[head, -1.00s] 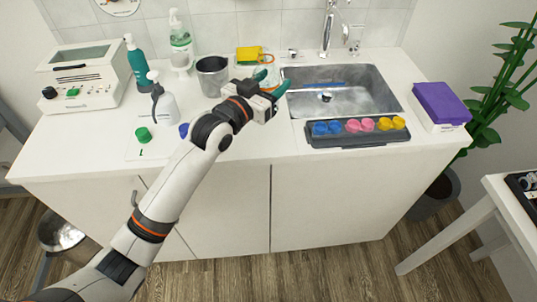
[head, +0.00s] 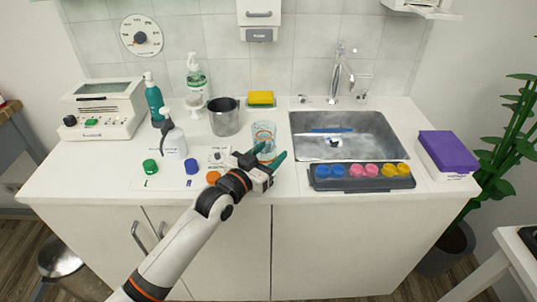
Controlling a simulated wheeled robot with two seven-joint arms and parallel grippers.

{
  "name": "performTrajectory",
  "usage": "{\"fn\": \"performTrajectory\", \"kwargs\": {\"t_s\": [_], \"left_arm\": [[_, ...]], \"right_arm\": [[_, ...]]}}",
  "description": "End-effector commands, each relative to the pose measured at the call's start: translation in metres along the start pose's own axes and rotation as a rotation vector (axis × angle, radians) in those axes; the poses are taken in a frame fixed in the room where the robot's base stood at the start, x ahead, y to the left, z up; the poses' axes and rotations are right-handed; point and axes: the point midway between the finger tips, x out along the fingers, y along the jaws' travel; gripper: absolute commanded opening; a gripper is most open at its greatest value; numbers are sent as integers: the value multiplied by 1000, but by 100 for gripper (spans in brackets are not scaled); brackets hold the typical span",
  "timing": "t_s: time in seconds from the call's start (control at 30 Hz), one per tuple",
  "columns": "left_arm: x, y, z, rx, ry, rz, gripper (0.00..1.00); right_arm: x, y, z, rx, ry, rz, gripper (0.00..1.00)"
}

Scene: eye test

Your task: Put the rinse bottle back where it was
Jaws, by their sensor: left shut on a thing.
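My left gripper (head: 269,157) is at the counter's front middle, its green fingertips pointing away from me. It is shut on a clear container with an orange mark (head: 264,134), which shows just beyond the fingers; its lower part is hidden. I cannot tell whether this is the rinse bottle. My right gripper is not in view.
A white mat (head: 168,182) holds green (head: 150,167), blue (head: 192,166) and orange (head: 226,184) caps. A metal cup (head: 224,118) stands behind the arm. The sink (head: 390,146) and a dark tray of coloured cups (head: 330,184) lie right. A sponge (head: 261,98) lies at the wall.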

Motion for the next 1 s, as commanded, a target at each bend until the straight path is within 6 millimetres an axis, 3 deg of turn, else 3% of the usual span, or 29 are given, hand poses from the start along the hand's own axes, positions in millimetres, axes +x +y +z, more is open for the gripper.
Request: {"fn": "performTrajectory", "kwargs": {"t_s": [0.37,0.4,0.5,0.83,1.0], "left_arm": [[0,0,-4,0,-1,0,26],[0,0,-4,0,0,0,59],[0,0,-3,0,0,0,74],[0,0,1,0,-1,0,74],[-23,0,-2,0,1,0,74]], "right_arm": [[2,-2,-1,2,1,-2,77],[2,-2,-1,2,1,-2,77],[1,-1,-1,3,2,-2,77],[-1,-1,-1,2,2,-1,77],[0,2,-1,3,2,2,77]]}}
